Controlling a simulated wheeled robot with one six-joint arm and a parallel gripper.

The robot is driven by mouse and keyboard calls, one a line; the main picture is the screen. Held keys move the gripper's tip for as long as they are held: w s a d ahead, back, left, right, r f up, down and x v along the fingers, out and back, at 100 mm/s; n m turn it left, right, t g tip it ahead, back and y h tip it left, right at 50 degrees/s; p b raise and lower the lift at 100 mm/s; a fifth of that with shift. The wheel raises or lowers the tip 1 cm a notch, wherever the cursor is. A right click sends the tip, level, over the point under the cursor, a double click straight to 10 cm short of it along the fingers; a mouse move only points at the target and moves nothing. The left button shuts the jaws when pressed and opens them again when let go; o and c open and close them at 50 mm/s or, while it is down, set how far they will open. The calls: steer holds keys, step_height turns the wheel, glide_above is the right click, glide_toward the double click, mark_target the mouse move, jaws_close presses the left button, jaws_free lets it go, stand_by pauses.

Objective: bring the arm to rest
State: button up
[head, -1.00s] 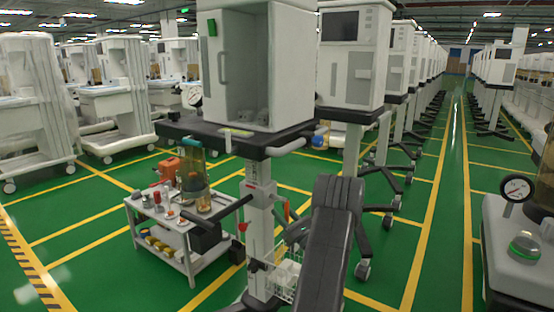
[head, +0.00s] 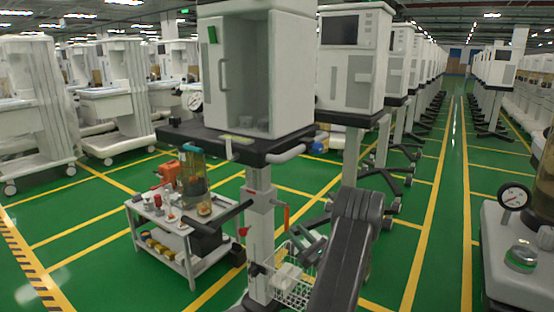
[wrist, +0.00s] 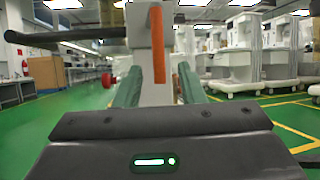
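My gripper (wrist: 160,82) shows in the wrist view as a dark body with a lit green indicator and two green-teal fingers. The fingers are spread apart with nothing held between them. Behind them stands a pale column (wrist: 158,45) with an orange handle (wrist: 187,82); I cannot tell the exact gap. In the head view my dark arm (head: 350,235) rises at the lower middle, to the right of the cart's column (head: 261,225). My gripper there is small and partly hidden beside the arm.
The tall cart with an open cabinet (head: 255,70) stands just ahead, with a wire basket (head: 290,285) low on its column. A white trolley (head: 190,250) holding jars and small items is at left. A pressure gauge (head: 514,196) stands at right. The green aisle (head: 425,240) is clear.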

mark_target(287, 223)
steer(key=p+v, duration=0.1)
steer(key=v, duration=0.4)
steer(key=shift+m+h, duration=0.4)
steer(key=shift+m, duration=0.2)
steer(key=x, duration=0.4)
steer(key=b+x, duration=0.1)
steer(key=x, duration=0.3)
steer(key=r+x, duration=0.1)
steer(key=x, duration=0.4)
steer(key=shift+s+a+b, duration=0.1)
steer(key=shift+s+b, duration=0.25)
steer(key=shift+s, duration=0.1)
steer(key=shift+s+a+f+m+t+h+p, duration=0.15)
steer(key=shift+m+t+h+p, duration=0.1)
steer(key=shift+m, duration=0.15)
steer(key=shift+s+d+m+t+h+p, duration=0.1)
steer(key=shift+m+t+h+p, duration=0.1)
steer(key=shift+m, duration=0.2)
steer(key=shift+a+f, duration=0.1)
steer(key=shift+f, duration=0.05)
